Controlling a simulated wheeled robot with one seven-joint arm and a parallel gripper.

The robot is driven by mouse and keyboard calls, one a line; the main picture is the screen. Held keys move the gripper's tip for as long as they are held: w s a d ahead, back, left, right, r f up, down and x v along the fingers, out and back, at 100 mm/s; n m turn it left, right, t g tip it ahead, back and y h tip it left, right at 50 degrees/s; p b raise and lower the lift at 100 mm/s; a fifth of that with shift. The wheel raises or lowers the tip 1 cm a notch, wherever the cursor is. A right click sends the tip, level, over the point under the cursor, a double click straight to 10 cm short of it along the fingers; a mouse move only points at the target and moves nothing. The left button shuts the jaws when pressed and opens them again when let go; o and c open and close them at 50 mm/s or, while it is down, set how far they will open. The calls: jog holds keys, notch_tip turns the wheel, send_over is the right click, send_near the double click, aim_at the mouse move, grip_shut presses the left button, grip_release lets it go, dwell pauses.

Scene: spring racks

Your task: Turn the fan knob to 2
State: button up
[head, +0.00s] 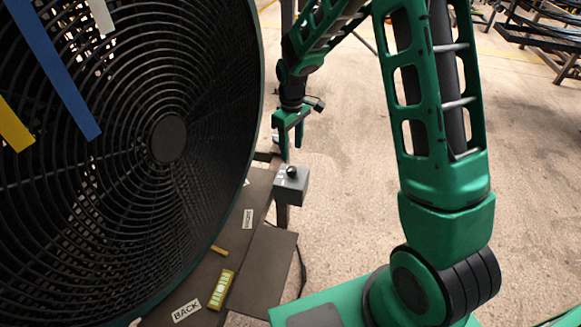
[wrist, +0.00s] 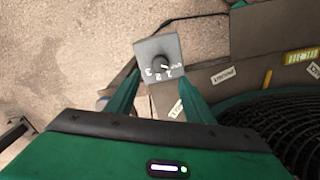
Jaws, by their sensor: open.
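The fan knob (head: 292,171) is a small dark round knob on a grey control box (head: 291,186) beside the large fan (head: 90,190). In the wrist view the knob (wrist: 160,64) sits on the top face of the box (wrist: 146,49), with marks 3, 2, 1 and OFF around one side. A light pointer mark on the knob faces the lower right, toward the 1 and OFF side; its exact setting is hard to tell. My gripper (head: 291,148) is open and empty, pointing down above the box. In the wrist view its fingers (wrist: 160,80) lie either side of the knob, apart from it.
The fan's black grille fills the left of the head view, with blue, yellow and white strips on it. Its dark base (head: 262,275) carries a BACK label (head: 187,311) and a yellow-green label (head: 221,290). Open concrete floor lies right of the box, with racks at the far upper right.

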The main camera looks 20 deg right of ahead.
aim_at(292, 169)
notch_tip(292, 169, down, 9)
jog(key=shift+f, duration=0.15)
jog(key=shift+d, duration=0.1)
jog(key=c, duration=1)
